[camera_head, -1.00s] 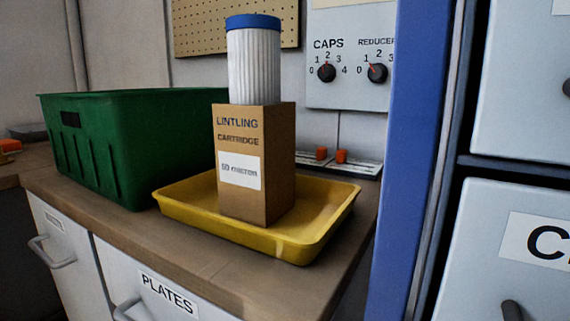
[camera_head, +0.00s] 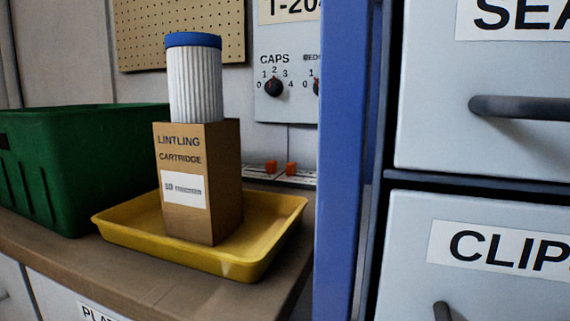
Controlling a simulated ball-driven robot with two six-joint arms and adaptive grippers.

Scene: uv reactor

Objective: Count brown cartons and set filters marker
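A brown carton (camera_head: 221,175) stands upright in a yellow tray (camera_head: 125,232) on the counter. Its front reads "LINTLING CARTRIDGE", with a white label that seems to say "10 micron". A white pleated filter (camera_head: 196,85) with a blue cap stands on top of the carton. A dial panel (camera_head: 290,104) on the wall has a CAPS dial (camera_head: 274,86) marked 0 to 4 and part of a second dial (camera_head: 316,87) to its right. No dial labelled for filters is visible. Neither of my grippers is in view.
A green crate (camera_head: 90,160) stands left of the tray; its inside is hidden. A blue post (camera_head: 345,170) rises at the counter's right end. Right of it are grey drawers labelled "SEA..." (camera_head: 480,120) and "CLIPS" (camera_head: 470,285), with dark handles. Orange pieces (camera_head: 291,168) sit behind the tray.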

